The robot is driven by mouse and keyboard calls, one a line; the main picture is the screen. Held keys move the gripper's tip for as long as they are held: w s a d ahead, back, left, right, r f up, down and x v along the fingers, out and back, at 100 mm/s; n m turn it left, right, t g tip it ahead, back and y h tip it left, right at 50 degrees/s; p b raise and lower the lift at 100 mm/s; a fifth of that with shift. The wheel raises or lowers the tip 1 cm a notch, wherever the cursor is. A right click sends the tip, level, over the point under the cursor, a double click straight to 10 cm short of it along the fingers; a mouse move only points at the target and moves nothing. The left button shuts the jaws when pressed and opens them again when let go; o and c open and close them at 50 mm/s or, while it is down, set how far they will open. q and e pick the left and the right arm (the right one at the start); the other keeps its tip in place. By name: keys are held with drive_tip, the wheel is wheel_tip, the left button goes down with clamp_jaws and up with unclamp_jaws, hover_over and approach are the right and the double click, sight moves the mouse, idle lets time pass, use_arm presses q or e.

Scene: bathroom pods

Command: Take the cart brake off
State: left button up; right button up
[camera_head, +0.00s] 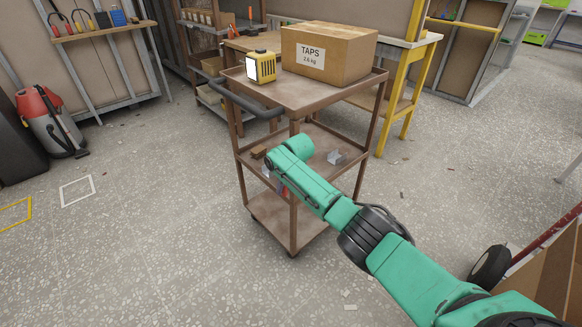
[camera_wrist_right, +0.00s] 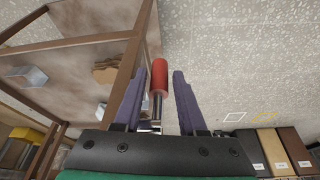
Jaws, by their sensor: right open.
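The brown cart (camera_head: 300,95) stands in the middle of the head view, with a dark push handle (camera_head: 245,104) at its left end. The brake lever has a red grip (camera_wrist_right: 159,76) on a metal rod. In the right wrist view it lies between the two purple fingers of my right gripper (camera_wrist_right: 162,88). The fingers are open, with a gap on the right side of the grip; contact on the left is unclear. In the head view my green right arm reaches the cart's near left corner and mostly hides the gripper and lever. My left gripper is out of view.
A box labelled TAPS (camera_head: 328,55) and a yellow lamp (camera_head: 261,67) stand on the cart's top shelf. Small items lie on the middle shelf. A workbench with yellow legs (camera_head: 400,85) is close behind. A red vacuum (camera_head: 50,120) stands at left; the floor between is mostly clear.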

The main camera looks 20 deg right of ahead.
drive_tip(key=p+v, duration=0.2)
drive_tip(key=v, duration=0.4)
drive_tip(key=shift+w+r+p, duration=0.1)
drive_tip(key=shift+w+p, duration=0.05)
drive_tip(key=shift+p, duration=0.15)
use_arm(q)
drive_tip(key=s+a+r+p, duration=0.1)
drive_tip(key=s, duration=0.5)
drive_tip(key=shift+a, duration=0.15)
use_arm(e)
approach(286, 185)
drive_tip(key=shift+s+d+r, duration=0.1)
drive_tip(key=shift+s+r, duration=0.2)
drive_tip(key=shift+r, duration=0.2)
